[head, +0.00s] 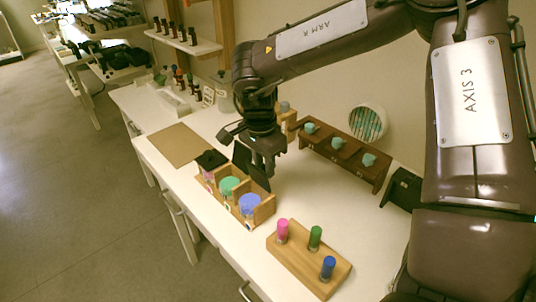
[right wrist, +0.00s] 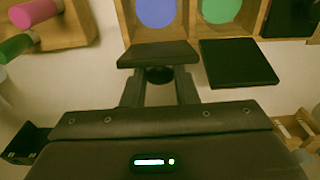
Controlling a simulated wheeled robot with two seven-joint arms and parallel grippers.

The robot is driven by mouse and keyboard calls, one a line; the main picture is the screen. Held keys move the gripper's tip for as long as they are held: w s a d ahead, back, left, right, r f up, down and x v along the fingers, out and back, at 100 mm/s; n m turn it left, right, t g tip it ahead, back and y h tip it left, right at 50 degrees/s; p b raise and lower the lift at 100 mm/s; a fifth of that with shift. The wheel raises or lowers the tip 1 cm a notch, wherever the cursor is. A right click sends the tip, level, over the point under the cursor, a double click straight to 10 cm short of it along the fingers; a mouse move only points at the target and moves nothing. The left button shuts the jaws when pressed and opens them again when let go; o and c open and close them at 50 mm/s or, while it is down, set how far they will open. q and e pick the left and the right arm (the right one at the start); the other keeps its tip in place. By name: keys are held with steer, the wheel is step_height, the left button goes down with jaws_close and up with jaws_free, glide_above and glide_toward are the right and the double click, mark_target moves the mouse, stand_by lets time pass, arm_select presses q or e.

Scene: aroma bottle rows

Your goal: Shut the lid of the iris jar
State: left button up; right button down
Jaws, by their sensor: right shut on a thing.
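A wooden box (head: 236,214) holds three jars in a row: one with a pink body (head: 209,177), one with a green top (head: 229,185) and one with a blue-violet top (head: 250,204). A black lid (head: 212,159) lies over the pink one. The black lids of the green jar (right wrist: 238,63) and the blue-violet jar (right wrist: 158,53) stand open at the back. The jar labels are too small to read, so I cannot tell which is iris. My right gripper (head: 268,172) is behind the blue-violet jar, its fingers (right wrist: 158,88) shut at that jar's lid. My left gripper is out of view.
A wooden block with pink, green and blue vials (head: 314,240) stands in front. A dark wooden rack with teal cups (head: 340,150) is behind on the right, near a round dish (head: 368,122). A brown mat (head: 175,145) lies flat to the left.

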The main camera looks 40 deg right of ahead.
mark_target(255, 167)
steer(key=shift+a+r+h, duration=0.1)
steer(key=shift+a+h, duration=0.4)
steer(key=shift+h, duration=0.4)
steer(key=c, duration=1.1)
jaws_free()
steer(key=shift+c, duration=0.2)
steer(key=v, duration=0.7)
steer(key=shift+s+a+r, duration=0.1)
steer(key=shift+r, duration=0.25)
